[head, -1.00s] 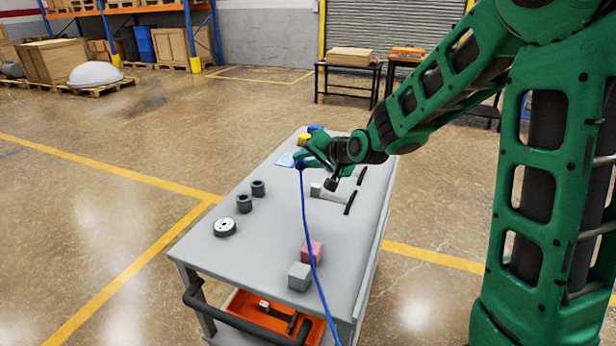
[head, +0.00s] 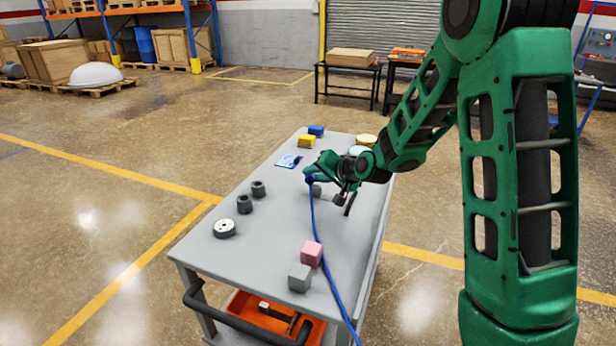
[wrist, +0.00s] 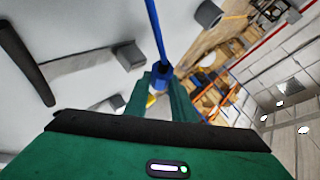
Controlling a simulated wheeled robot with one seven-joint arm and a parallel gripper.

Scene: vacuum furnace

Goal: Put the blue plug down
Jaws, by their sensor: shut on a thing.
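My gripper (head: 309,173) is shut on the blue plug (head: 309,179) over the far half of the grey cart top (head: 270,250). A blue cable (head: 326,270) trails from the plug along the cart and over its near edge. In the wrist view the plug (wrist: 159,75) sits between the two green fingertips, with the cable rising from it. I cannot tell whether the plug touches the cart top.
Two dark cylinders (head: 258,188) and a white-faced disc (head: 224,228) stand on the left. A pink cube (head: 311,253) and a grey cube (head: 299,278) are near the front. Yellow (head: 306,141) and blue blocks (head: 316,130) and a blue-white card (head: 288,161) lie beyond. The middle is clear.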

